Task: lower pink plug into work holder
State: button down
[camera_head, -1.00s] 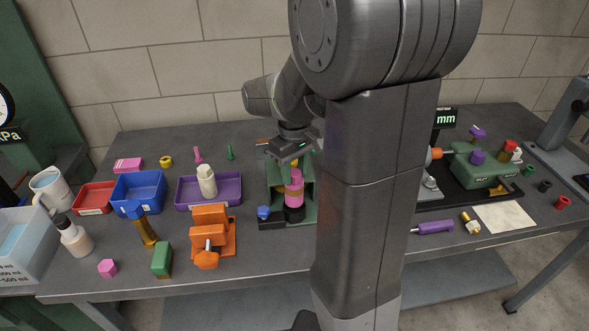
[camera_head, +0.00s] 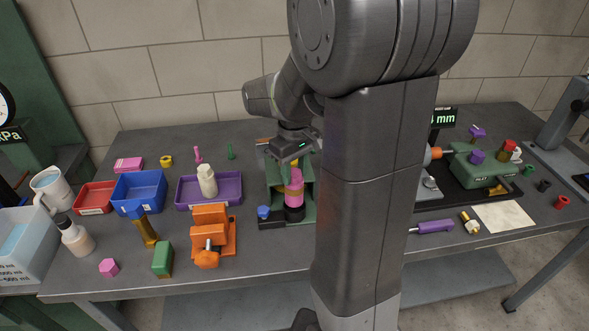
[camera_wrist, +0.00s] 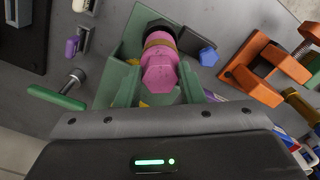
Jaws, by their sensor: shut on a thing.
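The pink plug (camera_head: 294,192) stands roughly upright, with a brown band around its middle. Its pink end also fills the middle of the wrist view (camera_wrist: 160,71). The work holder is black (camera_head: 295,213), directly under the plug, in front of a green frame (camera_head: 273,180). In the wrist view its dark six-sided rim (camera_wrist: 161,26) shows beyond the plug. I cannot tell whether the plug's lower end is inside it. A bit of yellow shows there.
A blue knob (camera_head: 263,212) is beside the holder. An orange vise (camera_head: 212,235) stands to its left, and a purple tray (camera_head: 190,190) with a pale bottle (camera_head: 207,180) is behind the vise. My column hides the bench just right of the green frame.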

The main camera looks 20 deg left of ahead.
aim_at(294, 185)
jog(key=shift+f+b, duration=1.7)
jog(key=shift+f, duration=0.7)
jog(key=c, duration=0.9)
grip_release()
notch_tip(294, 185, up, 5)
jog(key=p, duration=0.4)
notch_tip(294, 185, up, 14)
jog(key=shift+f, duration=0.1)
